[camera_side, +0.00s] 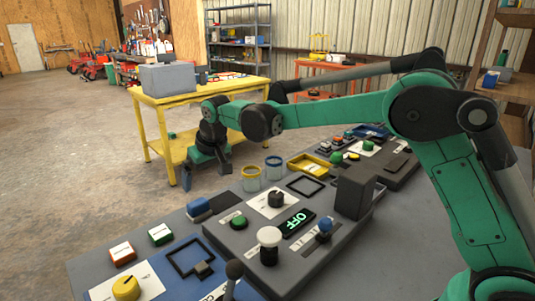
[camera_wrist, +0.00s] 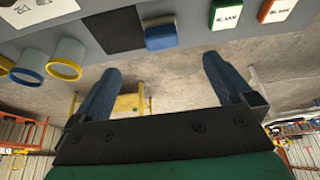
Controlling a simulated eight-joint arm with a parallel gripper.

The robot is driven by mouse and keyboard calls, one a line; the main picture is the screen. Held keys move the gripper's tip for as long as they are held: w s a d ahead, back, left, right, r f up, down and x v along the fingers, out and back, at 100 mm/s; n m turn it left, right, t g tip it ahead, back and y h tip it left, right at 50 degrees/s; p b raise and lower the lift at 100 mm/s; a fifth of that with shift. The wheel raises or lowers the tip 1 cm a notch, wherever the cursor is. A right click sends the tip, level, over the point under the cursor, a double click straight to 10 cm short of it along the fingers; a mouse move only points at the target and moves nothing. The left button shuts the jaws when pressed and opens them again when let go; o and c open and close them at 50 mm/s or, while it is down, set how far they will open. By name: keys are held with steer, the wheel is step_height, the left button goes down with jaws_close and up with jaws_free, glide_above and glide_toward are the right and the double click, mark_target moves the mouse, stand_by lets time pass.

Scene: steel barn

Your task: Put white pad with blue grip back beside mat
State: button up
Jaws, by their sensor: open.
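The pad with the blue grip (camera_side: 198,207) sits on the grey bench top near its far edge. Its blue upper part shows clearly; little of its white part can be made out. In the wrist view the blue grip (camera_wrist: 160,36) is beside a dark square mat (camera_wrist: 114,30), close to the mat's edge. My gripper (camera_side: 206,172) is open and empty, above and beyond the bench's far edge, apart from the pad. In the wrist view both blue fingers of my gripper (camera_wrist: 160,70) are spread with only floor and yellow table between them.
Yellow (camera_side: 251,178) and blue (camera_side: 274,167) rings stand right of the pad. Red (camera_side: 122,252) and green (camera_side: 160,234) labelled blocks lie left. A control box with an OFF display (camera_side: 298,222) and knobs stands nearer. A yellow table (camera_side: 165,101) is behind my gripper.

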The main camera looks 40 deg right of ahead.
steer(key=s+d+r+t, duration=0.1)
steer(key=s+d+r, duration=0.15)
steer(key=s, duration=0.35)
steer(key=s+d+r, duration=0.1)
steer(key=s+r, duration=0.2)
steer(key=s, duration=0.2)
steer(key=s+d+f+t, duration=0.1)
steer(key=s+d+f, duration=0.1)
steer(key=s, duration=0.9)
steer(key=shift+f+t, duration=0.3)
steer(key=shift+f, duration=0.55)
steer(key=shift+s, duration=0.1)
